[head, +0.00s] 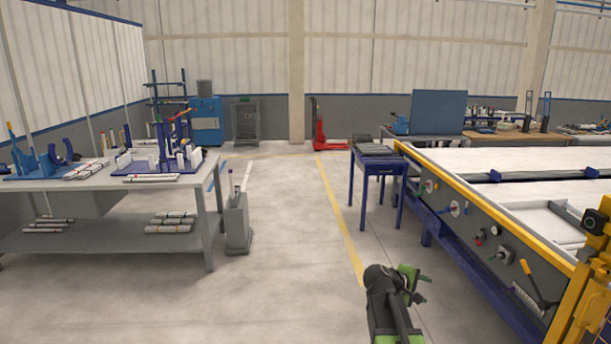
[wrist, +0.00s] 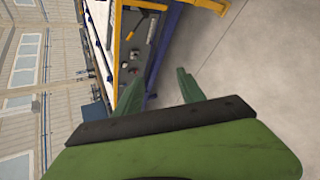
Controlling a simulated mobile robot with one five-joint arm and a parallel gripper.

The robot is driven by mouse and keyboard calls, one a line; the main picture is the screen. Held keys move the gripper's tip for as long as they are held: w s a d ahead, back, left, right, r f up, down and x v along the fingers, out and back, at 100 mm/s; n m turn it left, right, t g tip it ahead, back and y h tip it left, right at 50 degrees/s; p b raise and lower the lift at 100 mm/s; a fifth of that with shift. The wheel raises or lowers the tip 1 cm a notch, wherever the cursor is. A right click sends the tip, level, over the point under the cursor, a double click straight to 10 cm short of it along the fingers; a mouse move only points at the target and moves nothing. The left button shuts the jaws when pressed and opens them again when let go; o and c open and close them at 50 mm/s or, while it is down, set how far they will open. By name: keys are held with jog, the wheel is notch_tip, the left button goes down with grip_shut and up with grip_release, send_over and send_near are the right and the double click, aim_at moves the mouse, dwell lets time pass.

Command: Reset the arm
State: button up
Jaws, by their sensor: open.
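My gripper (head: 414,284) shows in the lower middle-right of the head view, at the end of my dark arm, above the open floor. It has green jaws. In the wrist view the two green fingers of my gripper (wrist: 188,86) stand apart with nothing between them. The gripper touches nothing that I can see. Part of the arm is cut off by the bottom edge of the head view.
A long machine with a yellow rail (head: 490,205) stands close on the right. A grey workbench (head: 100,180) with pipes and blue fixtures stands on the left. A blue-legged table (head: 375,165) stands ahead.

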jog(key=s+a+f+m+g+y, duration=0.1)
jog(key=s+a+f+m+y, duration=0.1)
jog(key=s+a, duration=0.3)
jog(key=s+a+f+m+g+y, duration=0.2)
jog(key=s+a+f+m+y, duration=0.1)
jog(key=a, duration=0.9)
jog(key=s+a+f+m+g+y, duration=0.1)
jog(key=s+a+f+m+y, duration=0.2)
jog(key=s+a, duration=0.4)
jog(key=shift+s+a+f+g+y+p, duration=0.35)
jog(key=shift+a+f+y, duration=0.45)
jog(key=shift+a+y, duration=0.3)
jog(key=shift+d, duration=0.15)
jog(key=shift+c, duration=0.5)
